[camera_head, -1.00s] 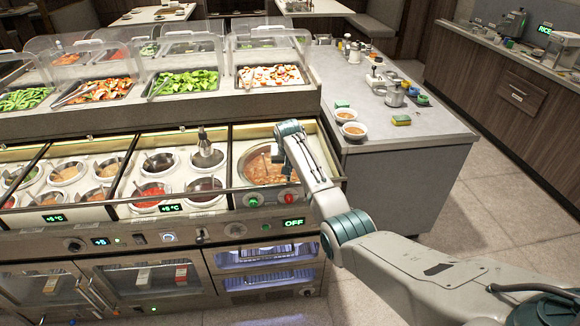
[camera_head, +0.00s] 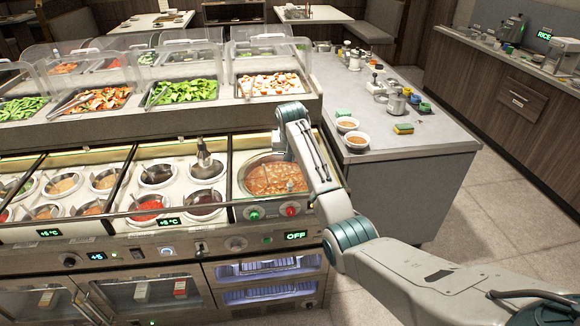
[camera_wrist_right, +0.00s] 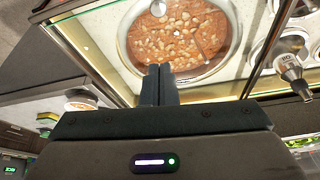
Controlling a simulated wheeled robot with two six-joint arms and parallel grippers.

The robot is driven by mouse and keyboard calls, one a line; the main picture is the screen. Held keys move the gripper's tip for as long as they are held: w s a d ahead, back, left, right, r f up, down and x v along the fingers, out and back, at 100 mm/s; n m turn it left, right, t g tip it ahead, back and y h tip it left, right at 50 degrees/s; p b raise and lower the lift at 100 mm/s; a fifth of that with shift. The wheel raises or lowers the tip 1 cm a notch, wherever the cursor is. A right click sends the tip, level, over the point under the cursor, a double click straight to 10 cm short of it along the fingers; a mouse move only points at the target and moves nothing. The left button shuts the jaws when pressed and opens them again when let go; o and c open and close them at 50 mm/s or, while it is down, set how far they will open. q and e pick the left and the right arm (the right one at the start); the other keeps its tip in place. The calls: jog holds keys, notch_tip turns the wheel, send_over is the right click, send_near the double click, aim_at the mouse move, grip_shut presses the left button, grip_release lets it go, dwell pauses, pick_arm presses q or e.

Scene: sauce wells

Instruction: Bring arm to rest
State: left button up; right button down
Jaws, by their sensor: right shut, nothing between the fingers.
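My right arm comes in from the right in the head view, and its wrist is over the front of the counter beside the round soup well (camera_head: 272,178). The right gripper's fingertips are hidden behind the wrist in the head view. In the right wrist view the right gripper (camera_wrist_right: 159,70) has its two dark fingers together, with nothing between them. The fingers overlap the near rim of the soup well (camera_wrist_right: 178,40) in that view, which holds a brown chunky stew. I cannot tell their height above it. My left gripper is not in view.
Sauce wells (camera_head: 158,173) sit left of the soup well. Clear guards and vegetable trays (camera_head: 182,91) stand behind. A grey side counter (camera_head: 400,150) to the right holds bowls (camera_head: 357,140), a sponge (camera_head: 403,128) and jars. Open floor (camera_head: 500,220) lies at the right.

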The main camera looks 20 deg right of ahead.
jog(key=s+a+f+n, duration=0.1)
jog(key=s+f+n, duration=0.1)
jog(key=s+f, duration=0.85)
jog(key=s+a+f+n, duration=0.15)
jog(key=s+f, duration=0.35)
jog(key=s, duration=1)
jog(key=s+a+r+n, duration=0.1)
jog(key=s+a, duration=0.1)
jog(key=s, duration=1.1)
jog(key=s+a+r+n, duration=0.1)
jog(key=s, duration=1.3)
notch_tip(320, 180, down, 34)
jog(key=d+g+b, duration=0.2)
jog(key=d+b, duration=0.1)
pick_arm(q)
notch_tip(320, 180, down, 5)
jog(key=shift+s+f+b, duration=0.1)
jog(key=shift+b, duration=0.7)
pick_arm(e)
jog(key=s+f, duration=1.8)
jog(key=f, duration=0.1)
jog(key=shift+s+d+g+y, duration=0.25)
jog(key=shift+d+g+y, duration=0.05)
jog(key=shift+d+y, duration=0.1)
